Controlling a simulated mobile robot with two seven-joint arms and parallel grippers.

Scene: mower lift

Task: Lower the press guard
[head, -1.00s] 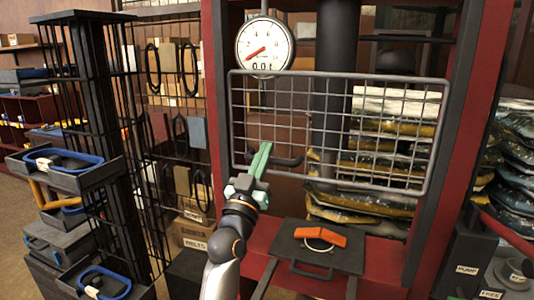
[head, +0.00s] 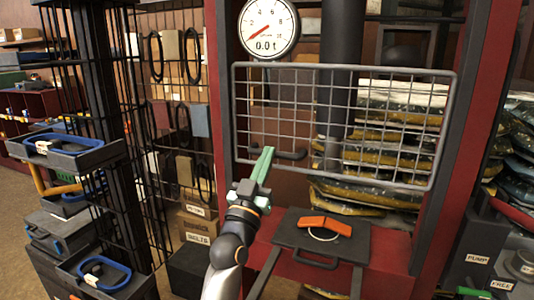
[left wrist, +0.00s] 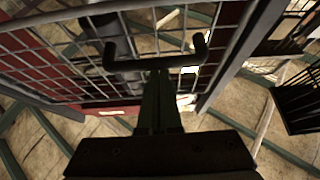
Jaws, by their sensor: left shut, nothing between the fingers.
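The press guard (head: 345,73) is a grey wire-mesh panel in a tubular frame, hanging upright across the front of the red and dark press. Its dark bar handle (head: 292,155) sticks out near the lower left of the mesh. My left gripper (head: 267,153) has green fingers, shut and empty, overlapping the left part of the handle in the head view. In the left wrist view the handle (left wrist: 188,60) crosses just beyond the fingers (left wrist: 158,85). I cannot tell whether they touch. My right gripper is out of view.
A dial gauge (head: 268,27) sits above the guard. Below it, a dark plate (head: 340,256) carrying an orange item (head: 325,225) lies on the red press bed. A black rack with trays (head: 65,152) stands left of my arm. Filled bags are stacked behind the guard.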

